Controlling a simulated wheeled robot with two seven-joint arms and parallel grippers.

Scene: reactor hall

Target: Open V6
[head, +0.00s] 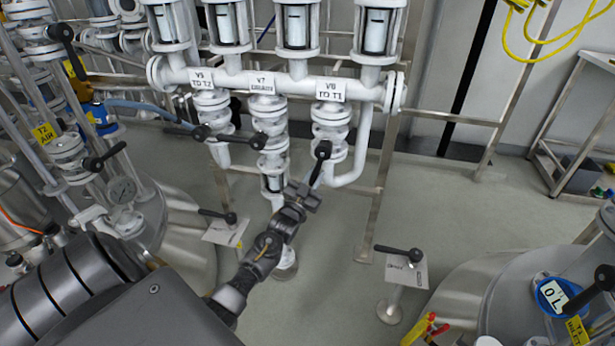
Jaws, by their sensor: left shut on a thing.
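Three white valves hang in a row under a white header pipe. The right valve (330,120) bears a "TO T1" tag (331,90); its number is small and blurred but seems to be V6. Its black handle (318,168) runs down and slightly left from the hub, roughly along the pipe. My left gripper (303,194) is shut on the lower end of this handle, and its jaws hide that end. My left arm comes up from the lower left. My right gripper is not in view.
The middle valve's black lever (237,138) and the left valve's lever (180,131) both point left, close by. Two floor-stand handles (400,252) (218,214) stand nearer. A steel tank (465,300) is at lower right.

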